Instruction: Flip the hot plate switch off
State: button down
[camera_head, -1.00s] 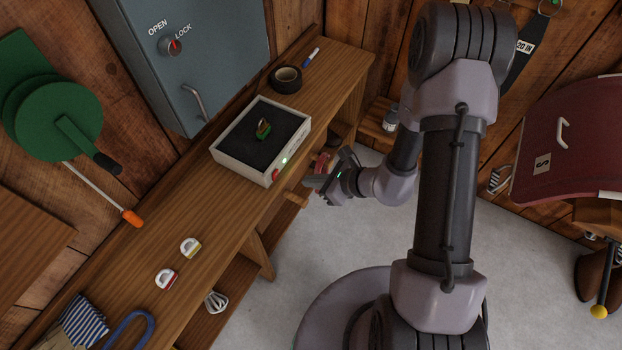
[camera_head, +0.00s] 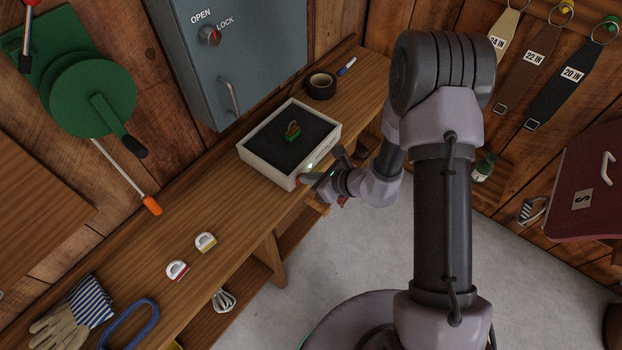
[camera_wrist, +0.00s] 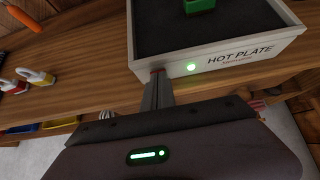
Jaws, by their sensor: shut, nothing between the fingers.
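The hot plate (camera_head: 262,166) is a white box with a dark top, standing on the wooden bench. Its front panel (camera_wrist: 240,52) reads "HOT PLATE" in the wrist view, and a green light (camera_wrist: 191,67) glows there. A bit of red, likely the switch (camera_wrist: 157,70), shows at the panel's left end, mostly hidden behind my fingers. My gripper (camera_head: 304,179) is shut and empty, its tips at that end of the panel. In the wrist view the fingertips (camera_wrist: 158,80) overlap the red part; I cannot tell whether they touch it.
A green block with a loop (camera_head: 292,133) sits on the plate's top. Black tape (camera_head: 320,86) and a blue marker (camera_head: 347,67) lie behind it. A grey cabinet (camera_head: 240,60) rises at the back. Two small padlock-like items (camera_head: 205,242) lie on the bench's left part.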

jog(key=shift+w+a+r, duration=0.15)
jog(key=shift+w+a, duration=0.05)
jog(key=shift+a, duration=0.1)
jog(key=shift+r+p, duration=0.5)
jog(key=shift+r, duration=0.3)
jog(key=shift+d, duration=0.1)
